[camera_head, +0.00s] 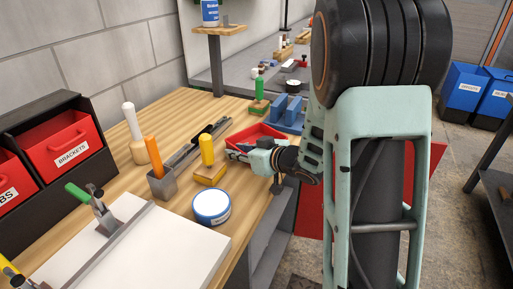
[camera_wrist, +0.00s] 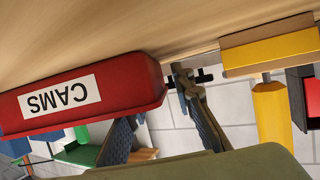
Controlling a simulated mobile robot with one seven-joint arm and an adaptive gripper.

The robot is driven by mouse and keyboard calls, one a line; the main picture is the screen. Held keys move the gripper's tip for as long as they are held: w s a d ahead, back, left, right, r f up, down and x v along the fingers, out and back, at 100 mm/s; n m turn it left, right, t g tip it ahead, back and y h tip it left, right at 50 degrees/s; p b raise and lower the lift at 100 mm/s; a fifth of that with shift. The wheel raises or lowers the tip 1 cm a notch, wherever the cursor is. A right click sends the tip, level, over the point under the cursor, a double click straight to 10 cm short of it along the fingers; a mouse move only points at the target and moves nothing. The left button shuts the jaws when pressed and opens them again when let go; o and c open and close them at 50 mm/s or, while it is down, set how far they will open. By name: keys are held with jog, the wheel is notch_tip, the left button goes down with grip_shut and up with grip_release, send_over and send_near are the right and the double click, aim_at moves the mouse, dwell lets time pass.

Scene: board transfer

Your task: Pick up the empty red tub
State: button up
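A red tub (camera_head: 252,133) sits on the wooden bench near its right edge, partly hidden behind my gripper in the head view. Its visible inside looks empty. In the wrist view the tub (camera_wrist: 90,75) shows upside down with a white "CAMS" label. My gripper (camera_head: 240,151) is low beside the tub's near side. In the wrist view my gripper (camera_wrist: 160,112) has its two fingers spread apart, with nothing clasped between them. The left finger overlaps the tub's rim in the picture; I cannot tell whether it touches. The right finger is beyond the tub's end.
A yellow-handled wooden block (camera_head: 210,173) and a blue-white tin (camera_head: 211,206) stand near my gripper. Blue blocks (camera_head: 288,112) and a green bottle (camera_head: 259,90) are behind the tub. A "BRACKETS" bin (camera_head: 66,143) sits in a dark rack at left.

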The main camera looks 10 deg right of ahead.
jog(key=shift+c, duration=0.4)
grip_shut()
